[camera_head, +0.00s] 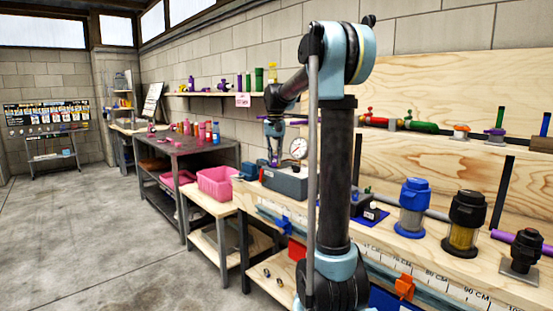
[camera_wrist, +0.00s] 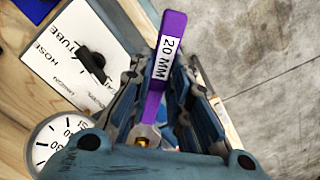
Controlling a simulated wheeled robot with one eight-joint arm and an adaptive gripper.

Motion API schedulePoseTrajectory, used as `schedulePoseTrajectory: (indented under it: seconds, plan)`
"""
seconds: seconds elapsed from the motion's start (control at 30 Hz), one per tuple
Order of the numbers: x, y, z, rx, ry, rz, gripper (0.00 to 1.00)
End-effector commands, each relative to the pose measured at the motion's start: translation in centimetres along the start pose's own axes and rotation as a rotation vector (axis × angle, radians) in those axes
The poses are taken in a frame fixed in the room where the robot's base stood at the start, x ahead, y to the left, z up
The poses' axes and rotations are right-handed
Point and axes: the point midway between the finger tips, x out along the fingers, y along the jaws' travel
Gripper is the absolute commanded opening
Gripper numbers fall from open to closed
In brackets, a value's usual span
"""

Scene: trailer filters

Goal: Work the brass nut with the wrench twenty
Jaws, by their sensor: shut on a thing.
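A purple wrench (camera_wrist: 163,75) with a white "20 MM" label is between the fingers of my gripper (camera_wrist: 165,95) in the wrist view, and the fingers are shut on it. Its silver head (camera_wrist: 150,130) points to the bottom of the picture. A small brass-coloured piece (camera_wrist: 141,142), likely the brass nut, shows at the head. I cannot tell whether the jaw sits around it or only over it. In the head view my gripper (camera_head: 275,150) is above the bench, left of a round gauge (camera_head: 298,148); the nut cannot be made out there.
The gauge (camera_wrist: 50,140) and a white lettered board (camera_wrist: 75,55) with a black part lie left of the wrench. A grey box (camera_head: 287,183) stands below the gauge. A pink bin (camera_head: 216,183) is left of it. Blue and black filter housings (camera_head: 412,205) stand at right. The floor at left is clear.

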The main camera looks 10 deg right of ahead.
Motion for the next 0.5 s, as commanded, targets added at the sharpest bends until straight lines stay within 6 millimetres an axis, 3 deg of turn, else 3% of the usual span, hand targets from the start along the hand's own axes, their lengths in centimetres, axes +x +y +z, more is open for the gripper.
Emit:
schedulePoseTrajectory:
  seconds: [0.5]
  plan:
    - [0.0, -1.6, -0.9, 0.13, 0.013, 0.005, 0.0]
